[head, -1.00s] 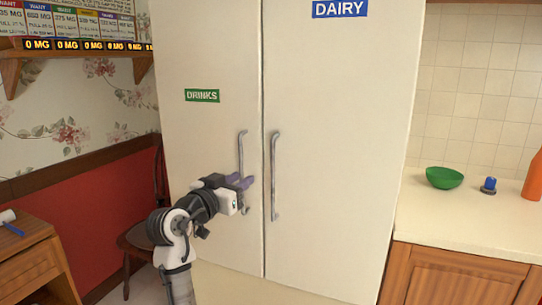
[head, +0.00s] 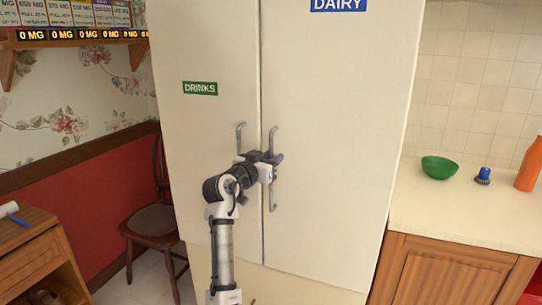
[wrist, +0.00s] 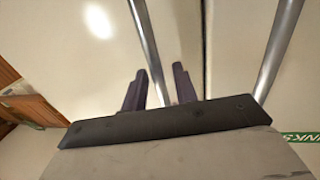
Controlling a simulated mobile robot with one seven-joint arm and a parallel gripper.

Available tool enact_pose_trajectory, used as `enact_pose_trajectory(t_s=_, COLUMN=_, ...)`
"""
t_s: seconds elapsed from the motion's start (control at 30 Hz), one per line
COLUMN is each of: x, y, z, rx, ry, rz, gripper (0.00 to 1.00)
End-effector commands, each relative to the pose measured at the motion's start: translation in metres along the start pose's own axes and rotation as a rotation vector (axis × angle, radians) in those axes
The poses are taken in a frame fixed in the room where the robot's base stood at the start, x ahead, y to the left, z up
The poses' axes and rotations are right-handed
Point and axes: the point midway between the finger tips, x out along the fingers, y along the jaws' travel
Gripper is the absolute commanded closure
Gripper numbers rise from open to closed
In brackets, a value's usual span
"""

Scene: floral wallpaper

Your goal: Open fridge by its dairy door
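The white fridge's dairy door (head: 340,130), with a blue DAIRY label (head: 338,5), is the right-hand door and is shut. Its vertical metal handle (head: 273,195) runs along the door's left edge and shows in the wrist view (wrist: 147,45). My gripper (head: 277,158) is at the middle of this handle. In the wrist view my gripper (wrist: 158,88) has its two dark purple fingers apart, one on each side of the handle, with gaps visible. The handle's lower contact area is hidden by the gripper body.
The drinks door (head: 205,140) is shut, and its handle (head: 240,138) stands just left of my gripper; it also shows in the wrist view (wrist: 278,45). A counter (head: 465,215) with a green bowl (head: 439,167) is at right. A chair (head: 155,220) stands left.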

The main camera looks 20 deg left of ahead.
Motion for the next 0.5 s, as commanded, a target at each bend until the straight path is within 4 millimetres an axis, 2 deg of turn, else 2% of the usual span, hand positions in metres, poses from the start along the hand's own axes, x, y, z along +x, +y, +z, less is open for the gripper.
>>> enact_pose_trajectory(t_s=0.3, x=0.0025, y=0.0002, z=0.0005, rx=0.000, ry=0.000, rz=0.000, gripper=0.72)
enact_pose_trajectory(t_s=0.5, x=0.0023, y=0.0002, z=0.0005, rx=0.000, ry=0.000, rz=0.000, gripper=0.99)
